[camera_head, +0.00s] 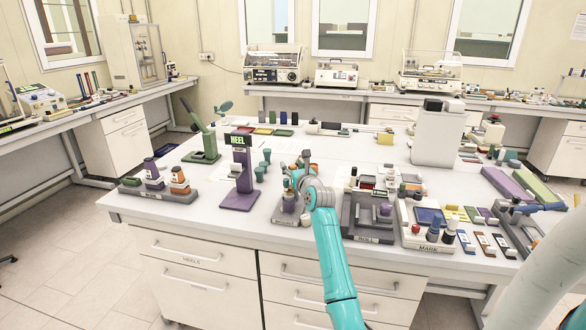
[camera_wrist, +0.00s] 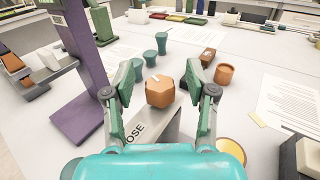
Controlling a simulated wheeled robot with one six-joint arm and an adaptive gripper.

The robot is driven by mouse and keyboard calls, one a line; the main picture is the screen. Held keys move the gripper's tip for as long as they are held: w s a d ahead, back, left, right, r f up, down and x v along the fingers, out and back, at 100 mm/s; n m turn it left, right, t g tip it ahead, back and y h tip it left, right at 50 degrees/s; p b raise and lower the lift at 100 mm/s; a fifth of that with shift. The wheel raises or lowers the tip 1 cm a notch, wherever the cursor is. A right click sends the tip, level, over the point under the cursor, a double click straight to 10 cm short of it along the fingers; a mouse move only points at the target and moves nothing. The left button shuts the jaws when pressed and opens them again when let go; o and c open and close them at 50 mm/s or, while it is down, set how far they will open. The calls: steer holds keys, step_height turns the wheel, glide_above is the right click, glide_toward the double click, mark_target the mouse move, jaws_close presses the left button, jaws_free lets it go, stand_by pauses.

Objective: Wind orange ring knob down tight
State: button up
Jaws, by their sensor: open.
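In the wrist view an orange faceted knob (camera_wrist: 160,93) with a small pale mark on top sits between my fingers. It stands over a grey base (camera_wrist: 160,128) whose label is partly hidden and ends in "OSE". My gripper (camera_wrist: 158,82) is open, one finger on each side of the knob, with a gap visible at the left. In the head view my gripper (camera_head: 296,182) is over the small grey base (camera_head: 288,216), and my wrist largely hides the knob.
A purple stand with a "HEEL" sign (camera_head: 240,170) rises close on the left. Teal cups (camera_wrist: 155,50) and an orange cylinder (camera_wrist: 224,74) stand beyond the knob. A dark grey tray (camera_head: 368,236) is on the right. Papers lie on the white table.

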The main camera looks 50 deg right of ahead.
mark_target(293, 166)
step_height(293, 166, up, 10)
steer(key=shift+f, duration=0.2)
steer(key=shift+f, duration=0.15)
